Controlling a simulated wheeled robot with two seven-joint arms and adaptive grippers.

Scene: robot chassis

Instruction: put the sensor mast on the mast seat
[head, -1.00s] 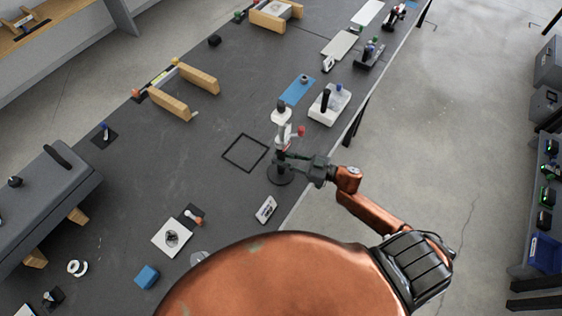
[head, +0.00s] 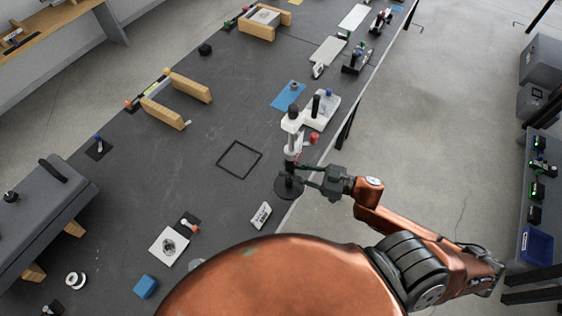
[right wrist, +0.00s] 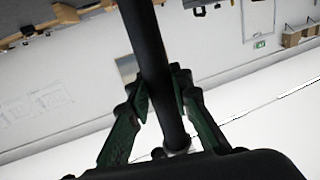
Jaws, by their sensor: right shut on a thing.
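The sensor mast (head: 291,146) is a dark post with a white head piece, a dark cap and a red knob at its side. A round dark disc (head: 286,190) shows at its foot and overlaps the table's right edge in the head view; I cannot tell its height above the table. My right gripper (head: 298,170) is shut on the post from the right. In the right wrist view the dark post (right wrist: 155,75) stands between its green fingers (right wrist: 158,108). The grey chassis (head: 45,215) rests on wooden blocks at the left. I cannot make out the mast seat surely. My left gripper is out of view.
A dark square outline (head: 222,163) lies left of the mast. A white fixture (head: 323,112) stands beyond it, near a blue mat (head: 279,97). A white card (head: 261,215), a blue block (head: 145,286) and a wooden bracket (head: 163,112) are on the table. The middle is fairly clear.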

